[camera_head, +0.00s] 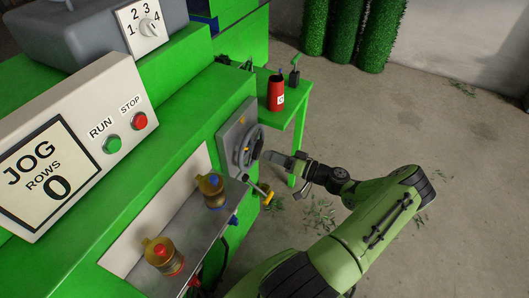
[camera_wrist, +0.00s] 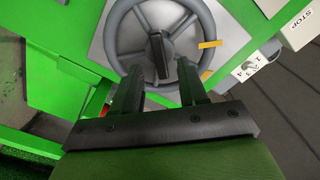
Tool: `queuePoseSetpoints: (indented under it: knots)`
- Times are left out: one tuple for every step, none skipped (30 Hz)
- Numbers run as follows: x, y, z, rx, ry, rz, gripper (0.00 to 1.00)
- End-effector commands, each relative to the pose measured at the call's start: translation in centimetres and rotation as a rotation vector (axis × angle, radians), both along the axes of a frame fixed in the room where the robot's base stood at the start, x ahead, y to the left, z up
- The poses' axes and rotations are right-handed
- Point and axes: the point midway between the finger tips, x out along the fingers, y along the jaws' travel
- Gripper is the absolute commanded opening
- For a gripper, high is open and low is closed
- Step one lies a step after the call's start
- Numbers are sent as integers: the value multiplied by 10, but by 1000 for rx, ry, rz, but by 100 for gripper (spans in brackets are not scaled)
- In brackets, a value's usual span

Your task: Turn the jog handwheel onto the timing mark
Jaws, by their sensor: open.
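The jog handwheel is a grey spoked wheel on a grey plate on the green machine's side. It shows in the head view (camera_head: 241,153) and at the top of the wrist view (camera_wrist: 119,30). A black handle (camera_wrist: 158,54) stands out from it. One yellow mark (camera_wrist: 210,44) lies at the wheel's right rim, and a second yellow mark (camera_wrist: 206,75) lies just below it; they are apart. My gripper (camera_wrist: 159,66) is open, its two fingers on either side of the handle in the wrist view. I cannot tell whether they touch it. In the head view my gripper (camera_head: 268,156) is close to the wheel.
A panel (camera_head: 60,165) reads JOG ROWS 0, with green RUN and red STOP buttons. A dial (camera_head: 148,27) numbered 1 to 4 is above. A red can (camera_head: 276,94) stands on a green side table.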

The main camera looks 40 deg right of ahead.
Motion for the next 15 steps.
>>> queuePoseSetpoints:
  knots:
    - [10, 5, 0, 0, 0, 4, 43]
    - [15, 6, 0, 0, 0, 3, 43]
    - [21, 8, 0, 0, -1, 4, 43]
    - [25, 9, 0, 0, 0, 3, 43]
    - [28, 10, -1, 0, 1, 1, 43]
    - [31, 11, -1, 0, 1, 1, 43]
    - [32, 12, -1, 0, 1, 1, 43]
    - [33, 12, -1, 0, 1, 1, 43]
    - [34, 12, -1, 0, 1, 1, 43]
    - [34, 12, 0, 0, 1, 0, 43]
    - [34, 12, 0, 0, 1, 0, 43]
    - [34, 12, 0, 0, 1, 0, 43]
    - [34, 12, 0, 0, 1, 0, 43]
    - [34, 12, 0, 0, 1, 0, 43]
    - [34, 12, 0, 0, 1, 0, 41]
